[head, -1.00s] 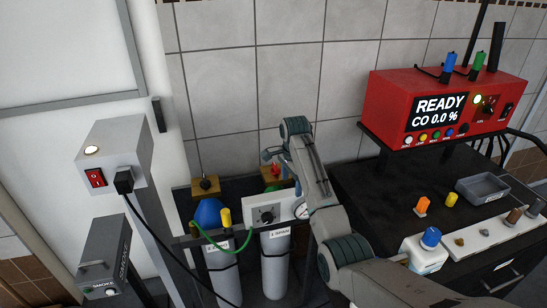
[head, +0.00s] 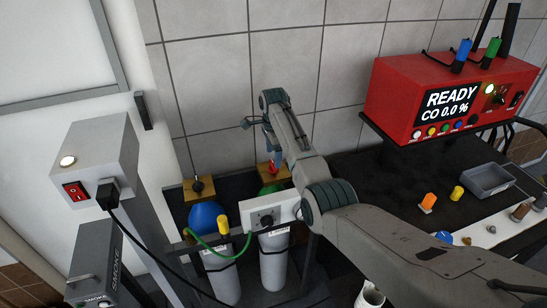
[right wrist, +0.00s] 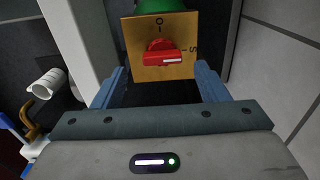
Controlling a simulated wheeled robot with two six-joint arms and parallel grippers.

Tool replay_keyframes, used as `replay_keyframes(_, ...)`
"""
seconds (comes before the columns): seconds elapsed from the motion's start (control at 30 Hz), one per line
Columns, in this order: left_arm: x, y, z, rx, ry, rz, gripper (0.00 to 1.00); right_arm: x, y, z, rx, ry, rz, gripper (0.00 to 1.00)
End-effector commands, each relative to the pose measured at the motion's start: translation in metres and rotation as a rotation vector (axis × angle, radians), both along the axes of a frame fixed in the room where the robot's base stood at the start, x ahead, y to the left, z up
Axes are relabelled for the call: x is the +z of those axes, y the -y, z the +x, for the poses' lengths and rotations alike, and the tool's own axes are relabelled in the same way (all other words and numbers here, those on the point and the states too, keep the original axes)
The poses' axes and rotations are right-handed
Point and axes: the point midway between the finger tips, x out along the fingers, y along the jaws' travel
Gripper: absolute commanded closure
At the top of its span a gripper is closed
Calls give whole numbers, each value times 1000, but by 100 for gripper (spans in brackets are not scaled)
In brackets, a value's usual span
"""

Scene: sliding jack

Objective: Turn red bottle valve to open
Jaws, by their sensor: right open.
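The red valve knob (right wrist: 160,56) sits on a yellow plate (right wrist: 180,72) on top of the green-topped bottle. In the right wrist view its handle lies across the plate, with a white mark on its right half. "O" is printed above it and more letters are at the right. My right gripper (head: 258,132) is open just above the valve, and the red knob (head: 275,166) shows below the fingers in the head view. In the right wrist view the blue fingers (right wrist: 160,84) stand apart, either side of the knob's line, gripping nothing. My left gripper is not in view.
A blue-topped bottle (head: 204,218) with its own valve (head: 198,185) stands left of it. A white box with a dial (head: 268,216) and a green hose (head: 212,251) are in front. A red analyzer (head: 450,90) stands right, reading READY. A grey wall is close behind.

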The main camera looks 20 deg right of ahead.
Motion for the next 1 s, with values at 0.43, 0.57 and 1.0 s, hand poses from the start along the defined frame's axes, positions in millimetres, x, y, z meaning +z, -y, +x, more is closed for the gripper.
replay_keyframes(0.43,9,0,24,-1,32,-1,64,-36,0,0,0,1,0,33)
replay_keyframes(0.57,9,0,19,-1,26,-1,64,-36,0,0,0,1,0,33)
replay_keyframes(1.0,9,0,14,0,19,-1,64,-35,0,0,6,1,0,77)
